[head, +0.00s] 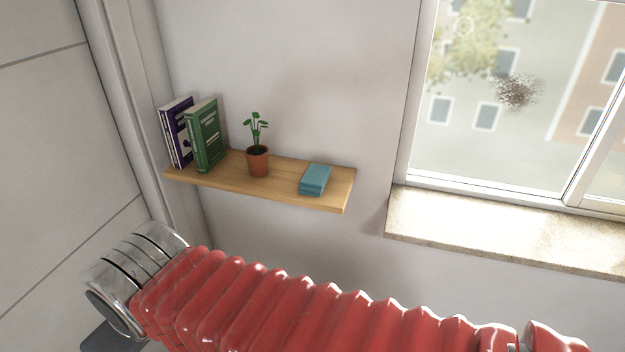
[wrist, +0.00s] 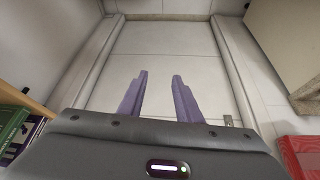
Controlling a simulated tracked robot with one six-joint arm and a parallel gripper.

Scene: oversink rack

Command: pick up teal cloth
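The teal cloth (head: 314,180) lies folded near the right end of a wooden wall shelf (head: 283,188) in the head view. It is not visible in the wrist view. My gripper (wrist: 158,90) shows in the wrist view as two purple fingers held apart, with nothing between them. It points at pale floor or panel tiles. In the head view my red-sleeved arm crosses below the shelf, and the fingers are out of sight. The gripper is apart from the cloth.
A potted plant (head: 257,160) stands left of the cloth. Upright books (head: 206,136) fill the shelf's left end and also show at the wrist view's left edge (wrist: 12,128). A window with a stone sill (head: 500,228) is to the right.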

